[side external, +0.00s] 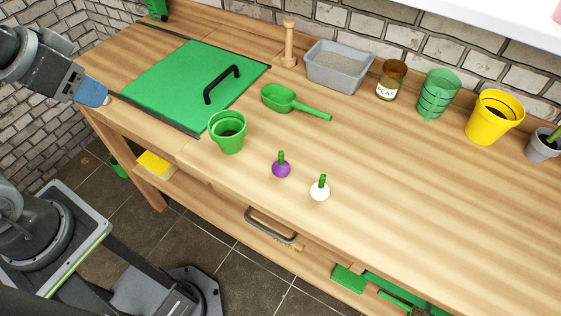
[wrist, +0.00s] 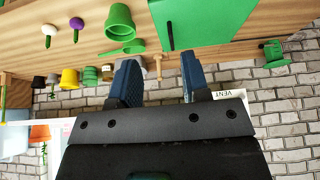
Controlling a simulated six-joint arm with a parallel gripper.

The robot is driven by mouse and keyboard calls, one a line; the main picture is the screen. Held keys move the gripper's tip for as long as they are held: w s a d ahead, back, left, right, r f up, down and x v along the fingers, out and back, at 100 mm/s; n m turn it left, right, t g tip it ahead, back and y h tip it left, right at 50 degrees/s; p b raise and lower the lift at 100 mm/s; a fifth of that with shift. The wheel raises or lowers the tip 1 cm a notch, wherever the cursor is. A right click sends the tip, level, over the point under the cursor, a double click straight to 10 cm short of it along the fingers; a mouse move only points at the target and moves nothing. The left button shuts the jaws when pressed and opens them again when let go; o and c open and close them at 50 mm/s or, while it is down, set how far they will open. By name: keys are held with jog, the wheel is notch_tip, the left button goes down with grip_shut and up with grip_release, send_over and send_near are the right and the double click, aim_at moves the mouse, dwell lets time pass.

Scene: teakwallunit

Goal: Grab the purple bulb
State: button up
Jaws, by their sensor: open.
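The purple bulb (side external: 281,169) has a short green stem and lies on the wooden bench, left of a white bulb (side external: 319,190). In the wrist view the purple bulb (wrist: 76,23) is at the upper left, with the white bulb (wrist: 48,30) beside it. My gripper (side external: 100,98) is at the left end of the bench, near the green lid, far from the bulbs. In the wrist view its two blue fingers (wrist: 158,80) are apart with nothing between them.
A green pot (side external: 228,137) stands between my gripper and the bulbs. A green scoop (side external: 285,99), a wooden dibber (side external: 289,45), a grey tray (side external: 312,71), a brown jar (side external: 387,88) and a yellow pot (side external: 490,125) stand behind. The green lid (side external: 165,89) has a raised black handle. The right front bench is clear.

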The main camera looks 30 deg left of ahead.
dwell(0.5)
jog(key=w+d+r+n+g, duration=0.1)
jog(key=w+d+r+n, duration=0.2)
jog(key=w+d, duration=0.15)
jog(key=n+g, duration=0.5)
jog(key=n, duration=0.4)
send_over(281, 162)
jog(key=w, duration=0.1)
notch_tip(281, 162, down, 6)
jog(key=f, duration=0.8)
jog(key=shift+a+f, duration=0.25)
jog(key=shift+f, duration=0.1)
jog(key=shift+s+d+f, duration=0.1)
jog(key=shift+s+f, duration=0.05)
jog(key=shift+f, duration=1.15)
jog(key=shift+s+f, duration=0.1)
jog(key=shift+f, duration=1.15)
grip_shut()
